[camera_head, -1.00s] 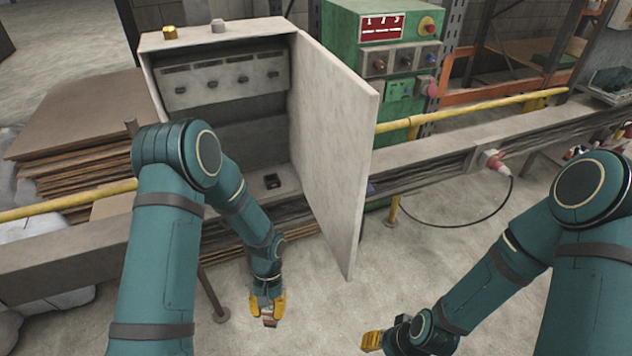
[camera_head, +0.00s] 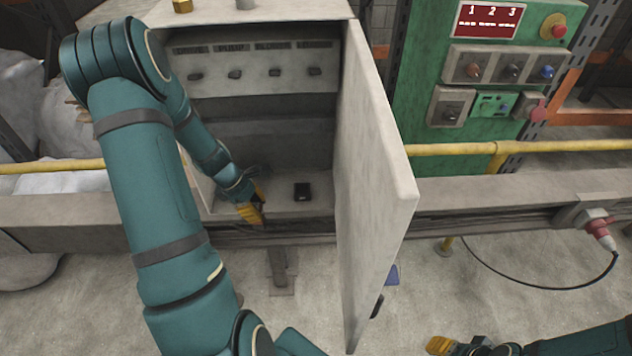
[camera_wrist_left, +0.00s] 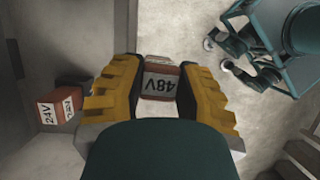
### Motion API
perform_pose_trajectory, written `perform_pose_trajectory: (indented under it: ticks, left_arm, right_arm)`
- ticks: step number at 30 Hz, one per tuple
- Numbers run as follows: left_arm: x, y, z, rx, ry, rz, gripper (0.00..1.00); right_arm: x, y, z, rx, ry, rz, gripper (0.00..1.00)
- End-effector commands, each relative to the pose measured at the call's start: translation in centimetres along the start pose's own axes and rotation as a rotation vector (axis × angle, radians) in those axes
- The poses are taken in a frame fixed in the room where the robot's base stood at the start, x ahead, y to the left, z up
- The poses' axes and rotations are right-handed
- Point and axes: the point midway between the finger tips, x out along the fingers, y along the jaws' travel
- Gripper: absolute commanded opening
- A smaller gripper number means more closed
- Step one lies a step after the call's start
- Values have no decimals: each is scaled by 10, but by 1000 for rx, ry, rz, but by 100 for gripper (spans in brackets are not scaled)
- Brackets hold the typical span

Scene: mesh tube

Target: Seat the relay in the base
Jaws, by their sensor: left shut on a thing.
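My left gripper (camera_head: 254,212) is at the front of the open cabinet, left of the black base (camera_head: 302,192) on the cabinet floor. In the left wrist view the left gripper (camera_wrist_left: 160,85) is shut on a red-brown relay (camera_wrist_left: 160,82) with a white label reading 48V. The relay cannot be made out in the head view. A second red-brown block (camera_wrist_left: 58,107) labelled 24V is at the left of the wrist view, with a dark object beside it. My right gripper (camera_head: 441,345) is low at the bottom edge, only partly visible; its opening cannot be told.
The grey cabinet's open door (camera_head: 375,170) stands to the right of the base. A row of switches (camera_head: 255,73) is on the cabinet's upper panel. A green control box (camera_head: 490,90) and yellow rail (camera_head: 450,149) are farther right.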

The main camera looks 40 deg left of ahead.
Motion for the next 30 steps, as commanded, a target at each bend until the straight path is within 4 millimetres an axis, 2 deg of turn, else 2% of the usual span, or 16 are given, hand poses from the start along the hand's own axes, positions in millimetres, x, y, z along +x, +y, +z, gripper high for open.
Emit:
perform_pose_trajectory:
  ticks: [2, 5, 21, 25, 30]
  left_arm:
    - [-5, 2, -6, -42, -1, 19, 0]
    - [-4, 11, -1, -57, -3, 27, 0]
    - [30, 106, 78, -51, -2, 26, 0]
    - [35, 122, 91, -53, -2, 25, 0]
    - [37, 131, 98, -55, -2, 25, 0]
  right_arm:
    - [0, 0, 1, 0, -1, 0, 47]
    - [0, 0, 1, 0, -1, 0, 47]
    - [5, 2, 0, 0, 2, 0, 47]
    - [7, 3, 0, 0, 2, 0, 47]
    - [8, 3, 0, 0, 3, 0, 47]
